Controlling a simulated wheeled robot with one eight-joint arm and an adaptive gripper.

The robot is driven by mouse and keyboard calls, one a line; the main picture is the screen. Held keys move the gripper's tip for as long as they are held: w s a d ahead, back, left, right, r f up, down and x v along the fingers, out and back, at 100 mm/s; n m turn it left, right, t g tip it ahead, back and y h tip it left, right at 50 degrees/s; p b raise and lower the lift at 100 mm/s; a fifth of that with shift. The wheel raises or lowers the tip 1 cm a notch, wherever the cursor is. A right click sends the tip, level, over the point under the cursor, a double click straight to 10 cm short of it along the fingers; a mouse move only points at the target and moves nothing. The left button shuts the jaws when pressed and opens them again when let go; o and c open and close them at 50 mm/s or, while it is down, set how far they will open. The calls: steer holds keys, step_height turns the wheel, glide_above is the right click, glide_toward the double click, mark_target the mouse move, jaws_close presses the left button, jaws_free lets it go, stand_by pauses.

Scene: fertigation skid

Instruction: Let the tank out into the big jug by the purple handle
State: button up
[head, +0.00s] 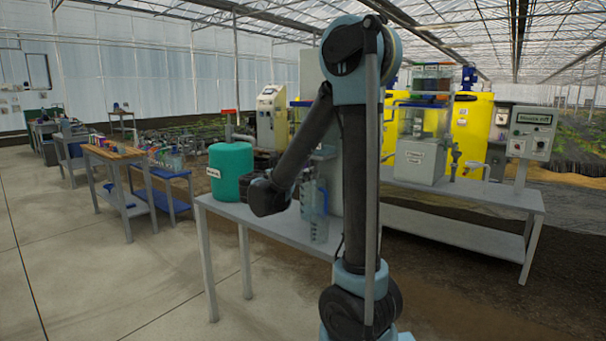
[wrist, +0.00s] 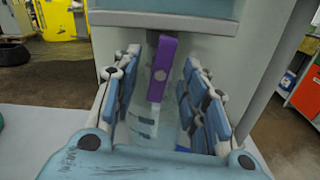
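The purple handle (wrist: 163,62) hangs down in the wrist view, in front of a pale grey body that looks like the tank (wrist: 205,55). My gripper (wrist: 163,100) is open, its fingers on either side below the handle, with visible gaps and no grip on it. A clear, marked shape between the fingers looks like part of a jug, but I cannot tell for sure. In the head view a clear bluish jug (head: 319,212) stands on the grey bench beside my arm. My arm hides much of the tank there, and the fingertips cannot be made out.
The grey bench (head: 280,229) bears a green-teal drum (head: 231,170) at its left end. A grey unit (head: 420,161) and a control box (head: 528,133) stand to the right. Yellow tanks (head: 472,128) stand behind. The concrete floor at left is open.

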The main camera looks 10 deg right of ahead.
steer(key=v, duration=0.4)
steer(key=shift+s+a, duration=0.2)
stand_by(0.3)
